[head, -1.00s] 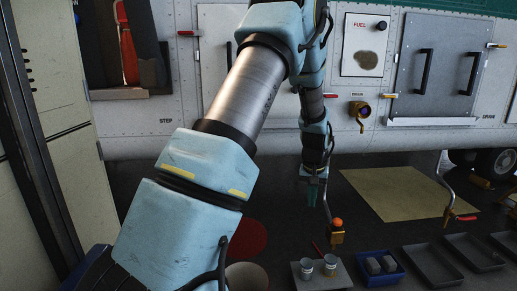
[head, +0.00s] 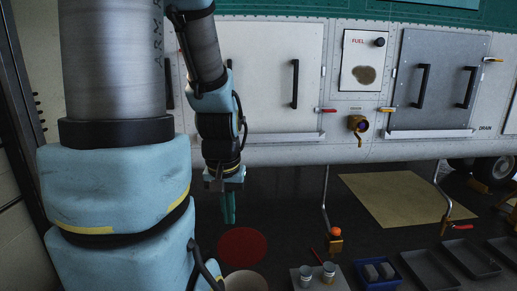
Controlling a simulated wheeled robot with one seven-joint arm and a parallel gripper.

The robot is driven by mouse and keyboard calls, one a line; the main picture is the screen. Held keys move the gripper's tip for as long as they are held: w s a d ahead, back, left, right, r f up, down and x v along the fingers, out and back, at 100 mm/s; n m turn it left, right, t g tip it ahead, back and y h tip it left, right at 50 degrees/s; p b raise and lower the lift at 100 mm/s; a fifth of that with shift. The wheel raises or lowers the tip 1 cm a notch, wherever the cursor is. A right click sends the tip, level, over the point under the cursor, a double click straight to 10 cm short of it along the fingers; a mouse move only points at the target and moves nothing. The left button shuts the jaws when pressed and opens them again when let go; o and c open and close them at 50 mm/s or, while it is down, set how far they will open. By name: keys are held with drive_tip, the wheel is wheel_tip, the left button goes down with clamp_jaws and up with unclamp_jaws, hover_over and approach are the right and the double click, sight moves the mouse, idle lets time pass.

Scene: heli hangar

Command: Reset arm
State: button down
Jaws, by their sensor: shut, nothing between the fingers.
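My gripper (head: 229,207) shows in the head view left of centre, at the end of my blue arm. It points down, with its green fingers together and nothing between them. It hangs in the air in front of the dark floor, apart from any object. In the picture it is just above the round red mat (head: 242,247). My large arm links fill the left side and hide part of the scene behind them.
The helicopter's side, with a fuel panel (head: 364,61) and a grey door (head: 435,80), spans the back. A tray with two cups (head: 329,271), a blue bin (head: 390,282) and grey trays (head: 465,259) lie at lower right. A bent rod (head: 326,190) stands right of my gripper.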

wheel_tip(320, 180, up, 18)
drive_tip(key=p, duration=1.6)
drive_tip(key=shift+r+p, duration=0.2)
drive_tip(key=shift+p, duration=0.1)
